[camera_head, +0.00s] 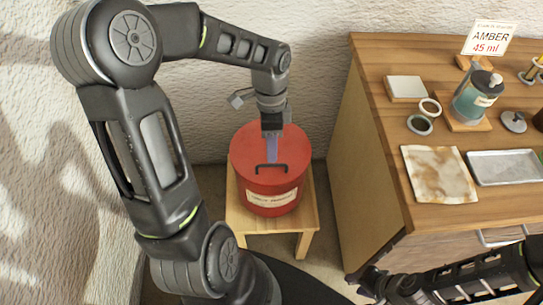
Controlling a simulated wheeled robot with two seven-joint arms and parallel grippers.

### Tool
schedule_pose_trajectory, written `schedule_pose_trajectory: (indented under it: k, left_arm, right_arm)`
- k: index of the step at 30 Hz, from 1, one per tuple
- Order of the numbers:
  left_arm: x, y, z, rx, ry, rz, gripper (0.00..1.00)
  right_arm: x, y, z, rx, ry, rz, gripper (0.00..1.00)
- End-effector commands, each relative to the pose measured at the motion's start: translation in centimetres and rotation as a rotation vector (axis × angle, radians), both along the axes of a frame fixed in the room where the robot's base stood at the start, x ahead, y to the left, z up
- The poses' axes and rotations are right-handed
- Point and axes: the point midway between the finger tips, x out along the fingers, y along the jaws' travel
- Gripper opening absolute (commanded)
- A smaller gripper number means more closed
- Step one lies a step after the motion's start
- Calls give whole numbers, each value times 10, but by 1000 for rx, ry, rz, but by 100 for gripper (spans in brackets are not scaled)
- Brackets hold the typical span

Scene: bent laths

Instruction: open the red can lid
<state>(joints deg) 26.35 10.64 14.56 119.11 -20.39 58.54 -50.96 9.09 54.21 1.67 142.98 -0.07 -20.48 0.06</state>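The red can (265,190) stands upright on a small wooden stool, with a paper label on its front. Its red lid (250,150) lies flat on top and carries a dark bar handle (262,168). My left gripper (272,157) points down over the lid, its fingers just behind or at the handle. I cannot tell whether they touch the handle, or how far apart they are. My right gripper (368,281) is low at the bottom, in front of the wooden cabinet and well away from the can; its finger opening is not clear.
The stool (240,221) stands between the textured wall and a wooden cabinet (362,150). On the cabinet top are a teal jar (470,103), a stained cloth (439,175), a metal tray (505,167) and an "AMBER 45 ml" sign (489,38).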

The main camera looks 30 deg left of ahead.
Motion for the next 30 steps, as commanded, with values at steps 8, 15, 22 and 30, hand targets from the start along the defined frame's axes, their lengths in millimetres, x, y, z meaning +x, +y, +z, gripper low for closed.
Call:
schedule_pose_trajectory:
  k: [8, 15, 22, 30]
  left_arm:
    - [-6, -4, -36, 0, 2, 0, 31]
    - [-6, -5, -39, 0, 0, 0, 31]
    - [-6, -5, -39, 0, 0, 0, 19]
    - [-6, -5, -39, 0, 0, 0, 0]
  right_arm:
    - [0, 0, -1, 0, 0, 0, 36]
    - [0, 0, -1, 0, 0, 0, 36]
    - [0, 0, -1, 0, 0, 0, 36]
    - [0, 0, -1, 0, 0, 0, 36]
